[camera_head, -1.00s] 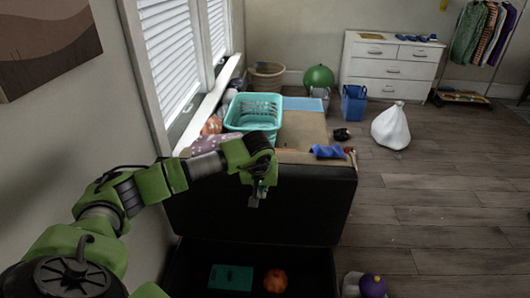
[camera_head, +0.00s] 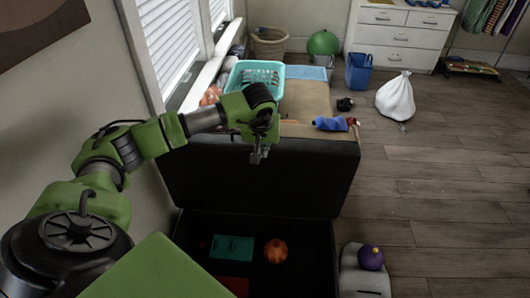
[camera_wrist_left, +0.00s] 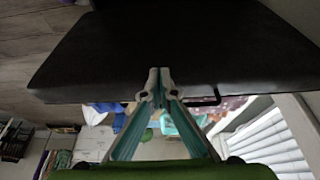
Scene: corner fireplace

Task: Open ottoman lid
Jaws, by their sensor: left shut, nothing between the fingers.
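The black ottoman stands open in the head view. Its lid (camera_head: 300,178) is raised upright at the back, and it also fills the upper part of the left wrist view (camera_wrist_left: 180,50). The ottoman box (camera_head: 320,255) is open below the lid, with a green box (camera_head: 232,249) and an orange pumpkin-like object (camera_head: 276,251) inside. My left gripper (camera_head: 256,157) is in front of the lid's top edge, shut and empty. In the left wrist view its fingertips (camera_wrist_left: 159,73) meet close to the lid; I cannot tell whether they touch it. My right gripper is not in view.
Behind the lid are a turquoise basket (camera_head: 255,76) and a blue cloth item (camera_head: 331,124) on a tan surface. A purple ball (camera_head: 371,257) is beside the ottoman box. A wall and windows border the left.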

